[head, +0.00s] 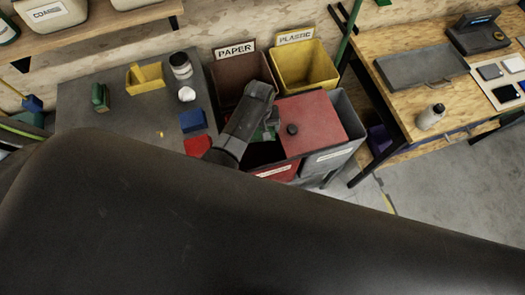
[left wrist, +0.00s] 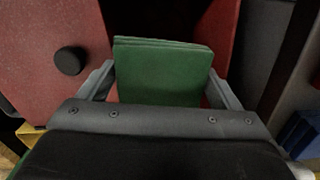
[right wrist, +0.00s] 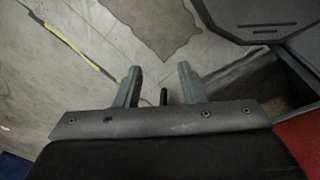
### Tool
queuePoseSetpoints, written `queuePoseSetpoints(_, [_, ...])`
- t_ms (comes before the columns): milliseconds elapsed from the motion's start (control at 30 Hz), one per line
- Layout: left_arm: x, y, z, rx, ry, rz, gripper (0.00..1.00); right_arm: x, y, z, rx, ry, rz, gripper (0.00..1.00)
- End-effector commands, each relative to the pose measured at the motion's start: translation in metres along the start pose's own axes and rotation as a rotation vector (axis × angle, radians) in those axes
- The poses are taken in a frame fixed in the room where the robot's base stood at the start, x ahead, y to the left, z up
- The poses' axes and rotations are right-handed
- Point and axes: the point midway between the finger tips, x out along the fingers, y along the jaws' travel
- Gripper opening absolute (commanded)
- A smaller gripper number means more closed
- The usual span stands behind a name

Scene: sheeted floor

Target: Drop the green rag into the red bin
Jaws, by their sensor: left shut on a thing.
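The green rag (left wrist: 162,72) is a folded green pad between the fingers of my left gripper (left wrist: 162,90), which is shut on it. In the head view only a bit of the rag (head: 268,134) shows past my left gripper (head: 264,128). The red bin (head: 280,172) is below the gripper, with its dark opening partly hidden by my arm. Its red wall (left wrist: 222,30) shows beyond the rag in the left wrist view. A red lid (head: 316,118) with a black knob lies right of the opening. My right gripper (right wrist: 159,85) is open, above the floor.
A brown paper bin (head: 228,72) and a yellow plastic bin (head: 318,82) stand behind, and a grey bin (head: 338,160) is at the right. A grey table (head: 130,128) with small items is at the left. A wooden workbench (head: 455,98) is at the right.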

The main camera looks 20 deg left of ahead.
Motion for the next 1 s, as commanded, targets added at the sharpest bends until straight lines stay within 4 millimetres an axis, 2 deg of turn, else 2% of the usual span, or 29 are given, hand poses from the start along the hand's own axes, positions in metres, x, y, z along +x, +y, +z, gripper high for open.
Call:
queuePoseSetpoints(33, [0.005,0.000,-0.001,0.000,0.000,-0.001,0.61,0.002,0.002,0.010,0.001,-0.015,0.003,0.36])
queuePoseSetpoints(167, [0.020,-0.001,0.000,0.000,0.000,-0.002,0.61,0.005,0.005,0.022,0.000,-0.031,0.008,0.36])
queuePoseSetpoints(267, [0.035,-0.001,-0.001,-0.001,0.002,0.000,0.61,0.018,0.005,0.020,0.000,-0.026,0.008,0.36])
queuePoseSetpoints(400, [0.047,0.000,-0.001,-0.001,0.002,0.001,0.61,0.033,0.002,0.001,-0.003,0.002,0.006,0.36])
queuePoseSetpoints(567, [0.053,0.000,-0.001,-0.001,0.002,0.001,0.61,0.039,-0.003,-0.011,-0.003,0.024,0.000,0.36])
queuePoseSetpoints(833, [0.051,0.000,-0.001,-0.001,0.002,0.001,0.61,0.038,-0.009,0.001,0.002,0.006,-0.006,0.36])
queuePoseSetpoints(867, [0.051,0.000,-0.001,-0.001,0.002,0.001,0.90,0.037,-0.008,0.004,0.003,0.003,-0.006,0.36])
queuePoseSetpoints(933, [0.051,0.000,-0.001,-0.001,0.002,0.001,0.99,0.037,-0.008,0.007,0.003,-0.003,-0.006,0.36])
queuePoseSetpoints(1000, [0.051,0.000,-0.001,-0.001,0.002,0.001,1.00,0.037,-0.008,0.009,0.003,-0.006,-0.005,0.36])
